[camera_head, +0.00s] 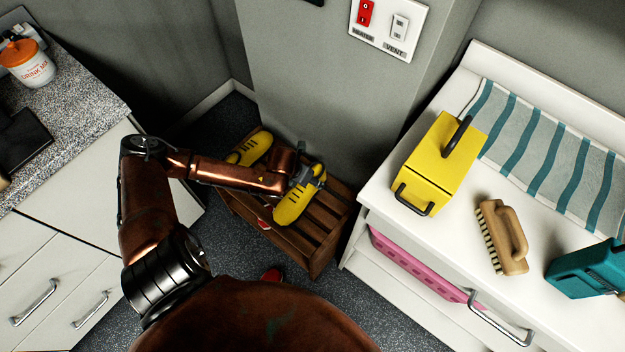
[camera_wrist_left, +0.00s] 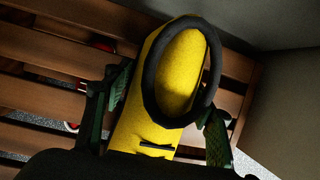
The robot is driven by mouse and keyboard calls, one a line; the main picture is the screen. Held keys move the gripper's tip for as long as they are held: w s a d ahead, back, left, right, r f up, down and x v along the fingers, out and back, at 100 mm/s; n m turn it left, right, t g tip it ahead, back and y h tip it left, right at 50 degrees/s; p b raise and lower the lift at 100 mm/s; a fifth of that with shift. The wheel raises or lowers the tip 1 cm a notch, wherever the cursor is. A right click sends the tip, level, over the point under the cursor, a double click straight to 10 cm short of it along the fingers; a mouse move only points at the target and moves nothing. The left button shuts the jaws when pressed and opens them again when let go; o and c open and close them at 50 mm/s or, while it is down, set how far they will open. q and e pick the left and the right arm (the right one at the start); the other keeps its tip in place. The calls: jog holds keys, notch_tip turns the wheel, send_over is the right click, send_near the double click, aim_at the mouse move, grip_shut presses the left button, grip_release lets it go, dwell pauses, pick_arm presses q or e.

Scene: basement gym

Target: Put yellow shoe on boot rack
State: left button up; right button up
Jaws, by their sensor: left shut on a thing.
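A yellow shoe (camera_head: 299,199) is at the slatted wooden boot rack (camera_head: 324,221), over its right part. My left gripper (camera_head: 307,177) is shut on this shoe. In the left wrist view the yellow shoe (camera_wrist_left: 160,110), with its dark collar, lies between the two fingers of my left gripper (camera_wrist_left: 158,125), above the rack's slats (camera_wrist_left: 55,55). I cannot tell whether the sole touches the slats. A second yellow shoe (camera_head: 250,147) sits on the rack's left part, partly behind my arm. My right gripper is not in view.
A grey wall stands behind the rack. A white bench (camera_head: 385,215) at right bears a yellow box (camera_head: 440,165), a brush (camera_head: 503,238) and a teal item (camera_head: 585,270). A counter (camera_head: 75,75) stands at left.

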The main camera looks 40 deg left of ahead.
pick_arm(q)
jog(key=o, duration=1.4)
jog(key=shift+r, duration=0.2)
jog(key=p+v, duration=0.3)
jog(key=v, duration=0.3)
jog(key=shift+s+r, duration=0.1)
jog(key=shift+r, duration=0.15)
jog(key=p+v, duration=0.2)
jog(key=v, duration=0.2)
jog(key=shift+s, duration=0.1)
jog(key=shift+s+r, duration=0.25)
jog(key=shift+r, duration=0.25)
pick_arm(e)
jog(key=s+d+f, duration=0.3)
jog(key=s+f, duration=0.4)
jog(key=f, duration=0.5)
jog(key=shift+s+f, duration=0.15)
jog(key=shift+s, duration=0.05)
